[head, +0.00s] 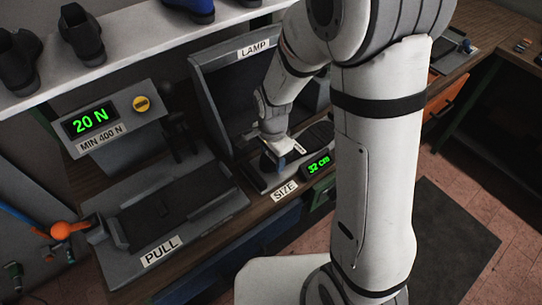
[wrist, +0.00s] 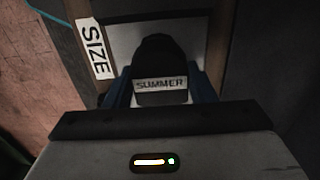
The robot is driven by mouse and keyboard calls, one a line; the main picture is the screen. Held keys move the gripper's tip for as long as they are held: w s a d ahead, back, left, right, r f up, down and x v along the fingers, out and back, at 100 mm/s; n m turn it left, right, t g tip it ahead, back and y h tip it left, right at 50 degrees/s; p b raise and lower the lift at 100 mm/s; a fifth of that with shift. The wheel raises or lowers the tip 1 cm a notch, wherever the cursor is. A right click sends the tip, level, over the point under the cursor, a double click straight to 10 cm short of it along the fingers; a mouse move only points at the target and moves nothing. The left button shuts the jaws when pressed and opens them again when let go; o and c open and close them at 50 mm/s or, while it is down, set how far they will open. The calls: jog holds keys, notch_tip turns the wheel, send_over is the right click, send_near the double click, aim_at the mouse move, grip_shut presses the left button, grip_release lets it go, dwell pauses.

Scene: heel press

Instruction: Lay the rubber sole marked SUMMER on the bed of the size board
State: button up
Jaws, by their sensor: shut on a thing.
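In the wrist view, the black rubber sole (wrist: 158,52) has a white label reading SUMMER. My gripper (wrist: 160,94) is shut on its near end, with blue fingers on both sides. A pale surface of the size board (wrist: 194,45) lies beyond and around the sole. In the head view, my gripper (head: 274,160) is low over the left part of the size board (head: 262,181), whose green display (head: 318,165) reads 32 cm. A dark sole shape (head: 316,136) shows right of the gripper over the board. I cannot tell whether the held sole touches the bed.
The press (head: 165,205), marked PULL, stands left of the board, with a display reading 20 N (head: 90,121). The grey LAMP box (head: 225,85) stands behind the board. Shoes stand on the shelf (head: 130,60) above. The bench's front edge is close to the board.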

jog(key=shift+s+a+f, duration=0.1)
jog(key=shift+a, duration=0.05)
dwell(0.3)
jog(key=o, duration=1.2)
jog(key=shift+o, duration=0.2)
jog(key=o, duration=0.4)
jog(key=shift+r+p, duration=2.3)
jog(key=shift+r, duration=1.3)
